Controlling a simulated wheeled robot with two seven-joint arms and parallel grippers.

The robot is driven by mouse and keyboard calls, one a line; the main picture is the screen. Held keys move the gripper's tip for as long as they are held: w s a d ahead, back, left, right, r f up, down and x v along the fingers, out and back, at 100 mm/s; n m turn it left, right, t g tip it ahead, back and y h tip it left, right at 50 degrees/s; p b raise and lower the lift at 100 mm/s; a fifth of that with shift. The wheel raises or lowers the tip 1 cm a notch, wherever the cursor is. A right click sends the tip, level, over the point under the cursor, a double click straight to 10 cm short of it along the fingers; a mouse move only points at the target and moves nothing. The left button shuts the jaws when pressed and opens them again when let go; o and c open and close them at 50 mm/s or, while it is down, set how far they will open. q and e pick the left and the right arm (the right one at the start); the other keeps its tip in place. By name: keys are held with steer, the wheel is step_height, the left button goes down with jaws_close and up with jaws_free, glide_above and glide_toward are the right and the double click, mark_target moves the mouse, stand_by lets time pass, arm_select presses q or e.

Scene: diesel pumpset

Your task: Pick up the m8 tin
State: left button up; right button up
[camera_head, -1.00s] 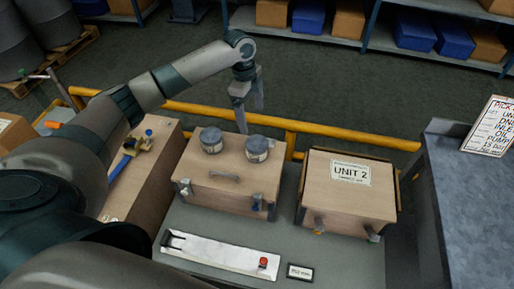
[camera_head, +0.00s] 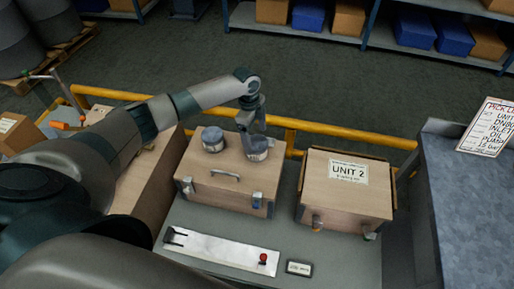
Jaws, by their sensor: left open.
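Two small grey round tins stand on the lid of a wooden box (camera_head: 221,187). The left tin (camera_head: 212,139) stands clear. The right tin (camera_head: 259,154) is partly covered by my left gripper. Their labels are too small to read, so I cannot tell which is the m8 tin. My left gripper (camera_head: 254,140) is open and points down at the right tin, its fingers at the tin's upper part. I cannot tell whether they touch it. My right gripper is not in view.
A closed wooden box marked UNIT 2 (camera_head: 345,190) stands to the right. A metal plate with a red knob (camera_head: 222,251) lies in front. A yellow rail (camera_head: 310,127) runs behind. A grey bench (camera_head: 465,200) with a paper list (camera_head: 489,127) is at far right.

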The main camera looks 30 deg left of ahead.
mark_target(257, 142)
arm_select(q)
steer(key=shift+d+f+p, duration=0.1)
steer(key=shift+f+p, duration=0.1)
steer(key=shift+p, duration=0.1)
steer(key=f, duration=0.1)
steer(key=f+p, duration=0.1)
steer(key=f, duration=0.1)
steer(key=shift+s+d+f+p, duration=0.2)
steer(key=shift+d+f+p, duration=0.15)
steer(key=shift+f+p, duration=0.05)
steer(key=shift+f, duration=0.45)
steer(key=c, duration=1.5)
steer(key=shift+w+r, duration=0.1)
